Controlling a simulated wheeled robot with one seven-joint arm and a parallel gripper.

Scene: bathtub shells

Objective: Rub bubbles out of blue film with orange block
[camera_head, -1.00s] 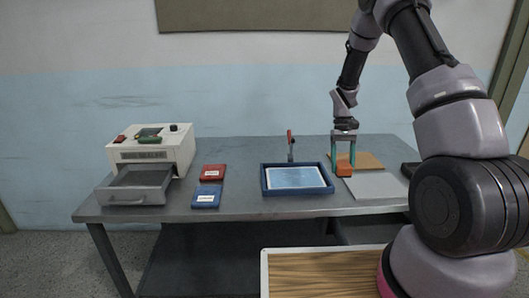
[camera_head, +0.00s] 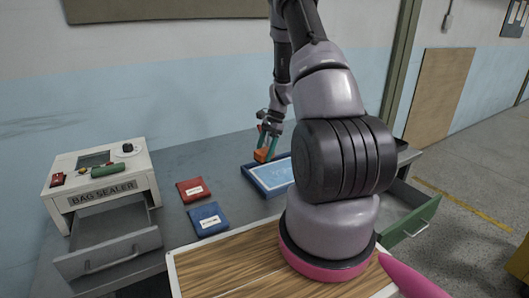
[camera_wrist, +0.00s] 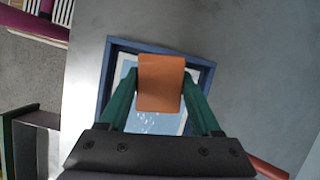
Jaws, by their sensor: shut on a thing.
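My gripper (camera_head: 268,146) is shut on the orange block (camera_head: 262,155), which it holds over the far left part of the blue-rimmed tray (camera_head: 251,184). In the wrist view the orange block (camera_wrist: 160,82) sits between the green fingers and hides the middle of the tray. The blue film (camera_head: 276,174) lies inside the tray; small pale specks show on the film in the wrist view (camera_wrist: 146,122). My arm hides the tray's right part in the head view. I cannot tell whether the block touches the film.
A red packet (camera_head: 193,189) and a blue packet (camera_head: 208,219) lie left of the tray. A bag sealer (camera_head: 103,183) with its drawer (camera_head: 108,250) pulled out stands at the left. A green-fronted drawer (camera_head: 412,220) is open at the right. The table between sealer and tray is otherwise clear.

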